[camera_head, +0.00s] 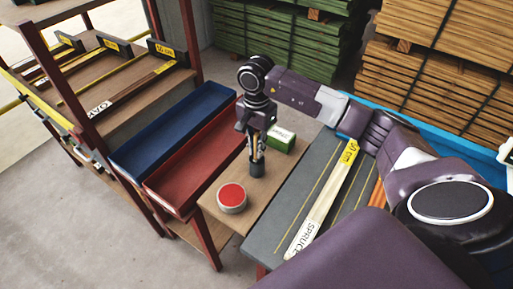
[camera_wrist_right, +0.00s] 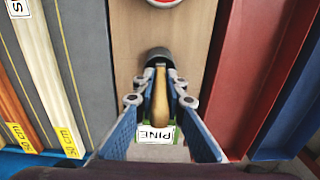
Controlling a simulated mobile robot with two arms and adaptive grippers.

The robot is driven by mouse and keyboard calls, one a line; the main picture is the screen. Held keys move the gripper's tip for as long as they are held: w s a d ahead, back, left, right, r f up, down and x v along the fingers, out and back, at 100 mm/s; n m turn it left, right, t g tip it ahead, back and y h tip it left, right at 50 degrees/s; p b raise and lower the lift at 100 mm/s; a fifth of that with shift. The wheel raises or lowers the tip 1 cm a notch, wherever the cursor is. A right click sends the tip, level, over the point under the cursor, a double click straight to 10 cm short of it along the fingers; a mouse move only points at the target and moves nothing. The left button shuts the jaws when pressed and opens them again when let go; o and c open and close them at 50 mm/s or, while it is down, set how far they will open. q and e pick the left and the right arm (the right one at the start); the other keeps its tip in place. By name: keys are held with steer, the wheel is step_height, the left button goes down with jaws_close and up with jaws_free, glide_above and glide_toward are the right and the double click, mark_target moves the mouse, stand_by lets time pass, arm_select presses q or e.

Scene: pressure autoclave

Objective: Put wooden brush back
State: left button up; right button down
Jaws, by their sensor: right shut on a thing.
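The wooden brush shows as a light wooden handle (camera_wrist_right: 160,95) in the right wrist view, between the blue fingers of my right gripper (camera_wrist_right: 160,100), which is shut on it. In the head view my right gripper (camera_head: 257,138) points down over a small dark cup (camera_head: 257,167) on the wooden bench. The cup also shows in the right wrist view (camera_wrist_right: 159,56). The brush's far end meets the cup's mouth and seems to be inside it; that end is hidden. My left gripper is not in view.
A green PINE box (camera_head: 282,138) stands close behind the cup. A red-topped round tin (camera_head: 232,197) is in front. Red (camera_head: 190,170) and blue (camera_head: 165,135) trays lie left. A SPRUCE plank (camera_head: 320,205) lies on the grey surface at right. Lumber stacks stand behind.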

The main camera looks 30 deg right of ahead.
steer(key=shift+f, duration=0.45)
steer(key=shift+f, duration=0.1)
steer(key=shift+f, duration=0.15)
steer(key=c, duration=2)
jaws_free()
